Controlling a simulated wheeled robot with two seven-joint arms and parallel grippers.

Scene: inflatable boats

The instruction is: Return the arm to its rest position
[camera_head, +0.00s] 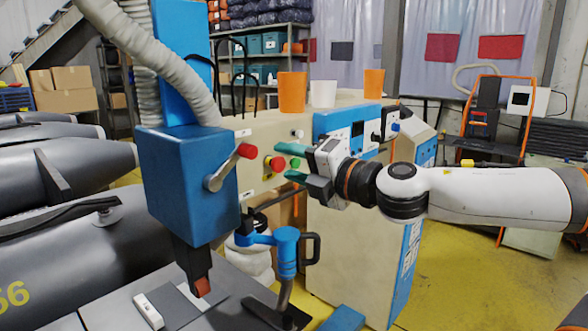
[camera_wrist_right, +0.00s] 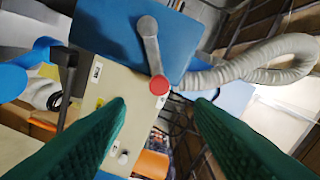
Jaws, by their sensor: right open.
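My right arm (camera_head: 490,195) comes in from the right in the head view. Its right gripper (camera_head: 287,163) is open, with green fingertips in front of the beige machine panel, close to a red button (camera_head: 277,164). In the right wrist view the two green fingers of the gripper (camera_wrist_right: 160,112) are spread apart with nothing between them. Beyond them is a red-knobbed lever (camera_wrist_right: 150,45) on a blue box. The same lever (camera_head: 228,168) shows left of the fingertips in the head view. My left gripper is not in view.
The blue machine head (camera_head: 185,185) stands left of the gripper, with a grey hose (camera_head: 180,60) above. Orange cups (camera_head: 292,92) and a white cup (camera_head: 322,93) stand on the beige cabinet (camera_head: 345,250). Grey inflatable boats (camera_head: 70,220) lie left. Yellow floor (camera_head: 470,270) is open at right.

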